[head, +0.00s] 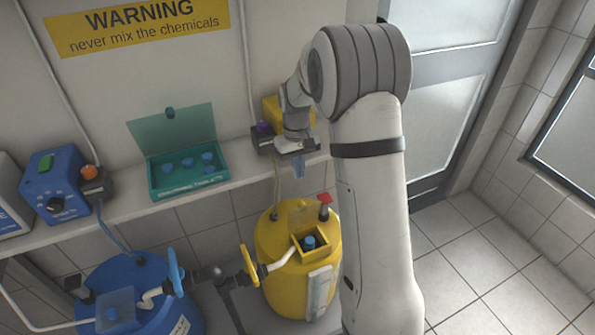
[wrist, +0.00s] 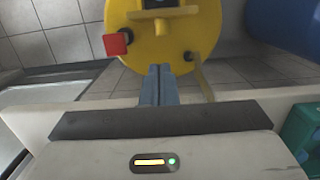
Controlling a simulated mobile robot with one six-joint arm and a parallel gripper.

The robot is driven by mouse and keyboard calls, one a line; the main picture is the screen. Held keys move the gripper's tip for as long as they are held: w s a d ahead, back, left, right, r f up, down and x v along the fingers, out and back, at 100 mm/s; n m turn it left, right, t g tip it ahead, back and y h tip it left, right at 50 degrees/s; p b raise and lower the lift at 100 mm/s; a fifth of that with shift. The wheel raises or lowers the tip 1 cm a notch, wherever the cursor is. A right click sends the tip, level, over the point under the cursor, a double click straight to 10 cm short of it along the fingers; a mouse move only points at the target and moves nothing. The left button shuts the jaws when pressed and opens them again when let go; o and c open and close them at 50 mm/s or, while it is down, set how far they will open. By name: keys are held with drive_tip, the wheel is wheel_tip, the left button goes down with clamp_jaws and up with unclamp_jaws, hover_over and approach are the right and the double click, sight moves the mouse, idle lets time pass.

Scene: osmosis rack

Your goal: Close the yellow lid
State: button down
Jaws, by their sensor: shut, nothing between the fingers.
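The yellow tank (head: 266,235) stands on the floor below the shelf. On its top is a square yellow box (head: 296,257), open, with a blue knob (head: 310,242) inside. A yellow-tan flap, which looks like the lid (head: 300,214), stands raised at the box's back edge. My gripper (head: 299,168) is shut and empty, above and behind the tank near the shelf edge. In the wrist view my gripper's closed fingers (wrist: 158,72) point toward the tank top (wrist: 178,48), apparently without touching the lid. The box is partly cut off at the top edge there.
A red valve (head: 324,201) rises beside the flap. A blue tank (head: 135,285) with a blue handle stands left, and a yellow handle (head: 249,266) sits between the tanks. The shelf (head: 222,188) holds an open teal box (head: 188,176) and a blue device (head: 55,185).

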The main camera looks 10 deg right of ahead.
sight(302, 212)
wheel_tip(302, 212, down, 8)
drive_tip(key=p, duration=0.1)
drive_tip(key=shift+s, duration=0.4)
drive_tip(key=shift+r, duration=0.1)
drive_tip(key=shift+a, duration=0.15)
